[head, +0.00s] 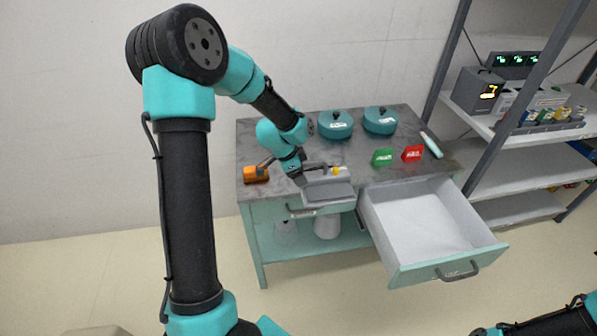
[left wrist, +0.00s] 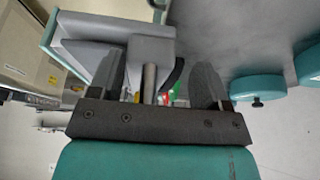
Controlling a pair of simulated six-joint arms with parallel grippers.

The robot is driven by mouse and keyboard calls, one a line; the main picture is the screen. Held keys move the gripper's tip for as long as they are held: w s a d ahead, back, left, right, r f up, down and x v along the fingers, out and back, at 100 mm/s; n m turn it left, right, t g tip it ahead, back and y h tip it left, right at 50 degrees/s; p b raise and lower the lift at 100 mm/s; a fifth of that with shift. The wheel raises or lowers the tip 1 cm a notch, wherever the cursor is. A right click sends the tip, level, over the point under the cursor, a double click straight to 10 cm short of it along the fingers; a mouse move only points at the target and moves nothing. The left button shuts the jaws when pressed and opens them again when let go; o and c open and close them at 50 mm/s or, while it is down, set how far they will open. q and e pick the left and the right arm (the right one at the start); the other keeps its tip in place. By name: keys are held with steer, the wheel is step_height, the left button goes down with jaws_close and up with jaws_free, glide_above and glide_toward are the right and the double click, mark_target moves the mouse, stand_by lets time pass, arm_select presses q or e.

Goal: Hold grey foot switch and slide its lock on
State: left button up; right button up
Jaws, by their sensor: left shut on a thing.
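The grey foot switch (head: 330,192) is at the front edge of the cart top, left of the open drawer, with a small yellow part (head: 336,170) at its back. My left gripper (head: 312,172) is shut on the foot switch from behind and to the left. In the left wrist view, the grey switch body (left wrist: 125,45) lies between and beyond the fingers (left wrist: 158,80); the exact contact is partly hidden. The lock's position cannot be made out. My right gripper is not in view; only part of my right arm shows at the lower right.
An orange device (head: 256,174) sits at the cart's left edge. Two teal lidded pots (head: 336,124) (head: 381,120), a green sign (head: 382,157) and a red sign (head: 412,153) stand on top. An empty drawer (head: 425,222) sticks out in front. A shelf rack (head: 515,130) stands at right.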

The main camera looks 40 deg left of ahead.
arm_select(q)
steer(key=shift+f, duration=0.15)
steer(key=shift+f, duration=2.3)
steer(key=shift+f, duration=0.15)
step_height(320, 180, up, 6)
steer(key=w+a, duration=0.1)
steer(key=a, duration=0.1)
steer(key=shift+w+f, duration=0.2)
steer(key=shift+w, duration=0.15)
steer(key=w+a+f, duration=0.1)
steer(key=w+a, duration=0.8)
steer(key=w, duration=0.3)
steer(key=shift+a+f, duration=0.2)
steer(key=shift+w, duration=0.1)
